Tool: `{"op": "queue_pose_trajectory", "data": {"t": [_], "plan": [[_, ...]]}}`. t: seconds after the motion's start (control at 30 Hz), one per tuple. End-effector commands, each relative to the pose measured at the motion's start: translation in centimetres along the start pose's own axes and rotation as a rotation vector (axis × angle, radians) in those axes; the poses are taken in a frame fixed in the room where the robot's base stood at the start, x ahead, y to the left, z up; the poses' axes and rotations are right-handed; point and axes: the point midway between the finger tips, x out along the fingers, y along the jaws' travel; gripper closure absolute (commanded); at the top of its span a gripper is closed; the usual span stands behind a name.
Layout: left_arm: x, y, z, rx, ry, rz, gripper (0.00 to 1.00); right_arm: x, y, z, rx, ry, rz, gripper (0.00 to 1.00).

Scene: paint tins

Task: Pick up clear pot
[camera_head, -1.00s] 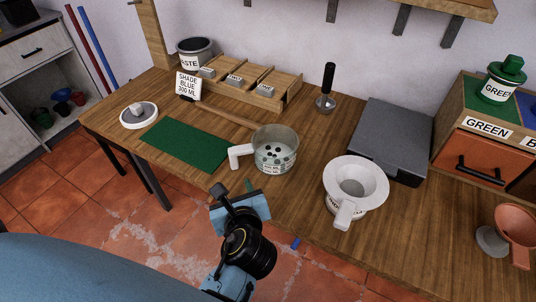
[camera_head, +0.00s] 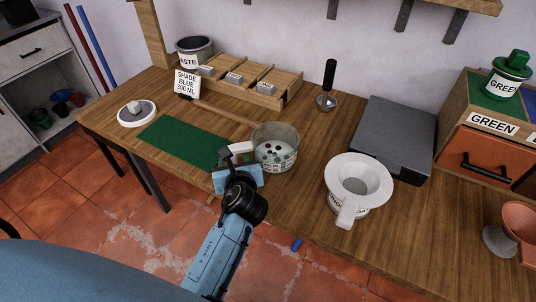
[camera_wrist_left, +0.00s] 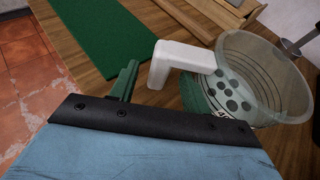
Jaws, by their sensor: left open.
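The clear pot (camera_head: 276,148) stands upright on the wooden table, with a white handle (camera_head: 239,149) on its left side. Dark dots and printed marks show on it. In the left wrist view the clear pot (camera_wrist_left: 262,75) is at the right and its white handle (camera_wrist_left: 180,60) points toward my gripper. My left gripper (camera_head: 233,162) is at the table's front edge, just in front of the handle, open and empty. In the left wrist view a green fingertip (camera_wrist_left: 124,80) shows left of the handle; the other finger is mostly hidden. My right gripper is not in view.
A green mat (camera_head: 183,143) lies left of the pot. A white funnel-topped pot (camera_head: 358,185) stands to its right, before a grey flat box (camera_head: 393,138). A wooden tray (camera_head: 254,88) stands behind. An orange cup (camera_head: 517,222) is at the far right.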

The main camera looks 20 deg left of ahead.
Motion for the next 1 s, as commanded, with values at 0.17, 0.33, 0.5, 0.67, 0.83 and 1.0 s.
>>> {"op": "queue_pose_trajectory", "data": {"t": [0.17, 0.33, 0.5, 0.67, 0.83, 1.0], "plan": [[1.6, 0.0, 0.0, 0.000, 0.000, 0.000, 0.53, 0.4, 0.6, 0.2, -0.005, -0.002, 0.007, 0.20], [1.6, 0.1, 0.0, 0.000, 0.000, 0.000, 0.53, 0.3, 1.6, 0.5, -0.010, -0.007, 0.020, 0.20], [1.6, 0.1, 0.0, 0.000, 0.001, 0.000, 0.68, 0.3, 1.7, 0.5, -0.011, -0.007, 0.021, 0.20], [1.6, 0.1, 0.0, 0.000, 0.001, 0.000, 0.89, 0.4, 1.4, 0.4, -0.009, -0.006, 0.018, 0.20], [1.6, 0.1, 0.0, 0.000, 0.001, 0.000, 1.00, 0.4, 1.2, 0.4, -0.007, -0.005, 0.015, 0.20], [1.6, 0.0, 0.1, -0.003, -0.002, -0.002, 1.00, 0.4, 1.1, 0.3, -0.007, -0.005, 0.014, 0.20]]}}
